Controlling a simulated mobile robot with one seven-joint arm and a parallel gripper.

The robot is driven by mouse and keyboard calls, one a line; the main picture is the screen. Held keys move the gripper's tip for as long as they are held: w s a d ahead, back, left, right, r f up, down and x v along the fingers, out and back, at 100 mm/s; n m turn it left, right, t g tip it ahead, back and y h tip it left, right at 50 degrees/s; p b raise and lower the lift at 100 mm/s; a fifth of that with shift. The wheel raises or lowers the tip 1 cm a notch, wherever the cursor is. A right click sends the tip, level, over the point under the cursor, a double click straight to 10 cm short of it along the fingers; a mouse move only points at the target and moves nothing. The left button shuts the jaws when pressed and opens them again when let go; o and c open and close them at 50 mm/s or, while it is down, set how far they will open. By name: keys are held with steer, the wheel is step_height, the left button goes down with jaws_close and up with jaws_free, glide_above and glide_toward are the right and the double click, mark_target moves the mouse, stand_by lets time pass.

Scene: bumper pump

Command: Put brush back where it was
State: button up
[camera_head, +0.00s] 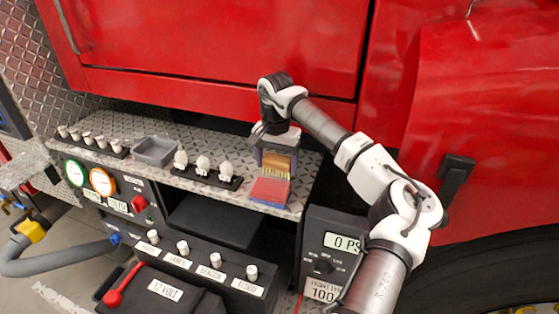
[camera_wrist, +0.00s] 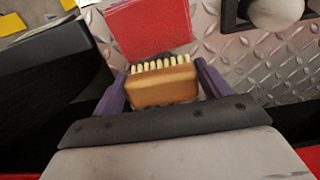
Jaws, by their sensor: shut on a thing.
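The brush (camera_head: 278,167) has an orange-brown wooden back and pale bristles. My gripper (camera_head: 276,172) is shut on it, just above the diamond-plate ledge at its right end. In the wrist view the brush (camera_wrist: 163,82) sits between the two purple fingers of my gripper (camera_wrist: 163,88), its bristles toward a red flat pad (camera_wrist: 148,27). In the head view the red pad (camera_head: 270,190) lies at the ledge's front edge, right below the brush. I cannot tell whether the brush touches the pad or the ledge.
Left of my gripper, a black strip with white bulbs (camera_head: 203,168) stands on the ledge (camera_head: 232,149). Further left are a grey tray (camera_head: 155,150) and a row of small knobs (camera_head: 92,140). The red truck body (camera_head: 220,50) rises behind.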

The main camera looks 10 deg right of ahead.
mark_target(279, 167)
steer(key=shift+w+d+p, duration=0.2)
steer(key=shift+w+d, duration=0.1)
steer(key=shift+w, duration=0.2)
steer(key=shift+w+d+p, duration=0.15)
steer(key=shift+w+d, duration=0.15)
steer(key=shift+w, duration=0.2)
step_height(279, 167, down, 3)
steer(key=shift+f+p, duration=0.1)
steer(key=shift+p, duration=0.8)
steer(key=shift+f, duration=0.3)
steer(key=o, duration=1)
steer(key=shift+c, duration=0.2)
step_height(279, 167, up, 12)
steer(key=b, duration=0.3)
steer(key=shift+r, duration=0.15)
